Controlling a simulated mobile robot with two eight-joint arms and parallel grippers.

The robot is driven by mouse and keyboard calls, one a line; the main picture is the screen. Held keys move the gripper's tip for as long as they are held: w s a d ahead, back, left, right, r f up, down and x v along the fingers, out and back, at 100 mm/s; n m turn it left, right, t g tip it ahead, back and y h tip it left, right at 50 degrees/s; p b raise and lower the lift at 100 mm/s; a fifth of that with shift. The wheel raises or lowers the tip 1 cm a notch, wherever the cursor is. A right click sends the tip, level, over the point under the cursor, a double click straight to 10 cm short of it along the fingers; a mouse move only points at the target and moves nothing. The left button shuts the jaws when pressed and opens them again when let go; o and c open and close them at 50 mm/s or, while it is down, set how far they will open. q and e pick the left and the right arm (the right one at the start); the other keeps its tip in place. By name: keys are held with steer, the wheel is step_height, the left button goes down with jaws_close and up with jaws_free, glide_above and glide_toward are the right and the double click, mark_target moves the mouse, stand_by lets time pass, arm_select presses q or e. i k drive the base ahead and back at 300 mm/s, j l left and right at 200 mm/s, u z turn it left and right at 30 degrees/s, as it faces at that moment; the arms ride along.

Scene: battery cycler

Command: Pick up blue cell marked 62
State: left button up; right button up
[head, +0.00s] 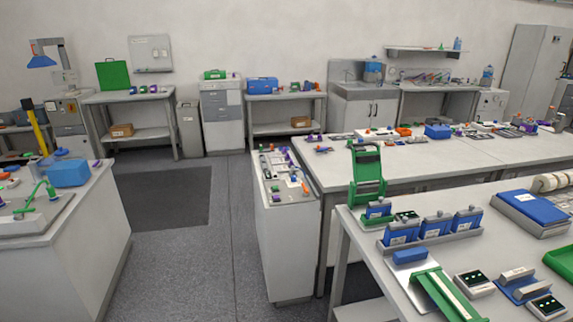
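Several blue cells with white labels are on the near right table. One blue cell (378,209) stands by the green upright frame. Three more, a left one (398,235), a middle one (435,224) and a right one (467,219), stand upright in a row in a grey rack (430,239). The label numbers are too small to read, so I cannot tell which cell is marked 62. Neither of my grippers is in view.
The near table (385,270) also holds a green upright frame (367,172), a green-railed fixture (445,296), small display boxes (474,283) and a blue-topped case (533,207). A narrow bench (285,235) stands left of it. The grey floor (190,270) is open further left.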

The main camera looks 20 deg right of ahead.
mark_target(401, 236)
steer(key=i+z, duration=0.15)
steer(key=z, duration=0.25)
steer(key=i+z, duration=0.1)
steer(key=z, duration=0.3)
steer(key=i+j+z, duration=0.15)
steer(key=z, duration=0.25)
steer(key=i+j+z, duration=0.1)
steer(key=z, duration=0.25)
steer(key=i+j+z, duration=0.15)
steer(key=z, duration=0.25)
steer(key=i+j+z, duration=0.2)
steer(key=z, duration=0.2)
steer(key=i+j+z, duration=0.1)
steer(key=j+z, duration=0.2)
steer(key=z, duration=0.15)
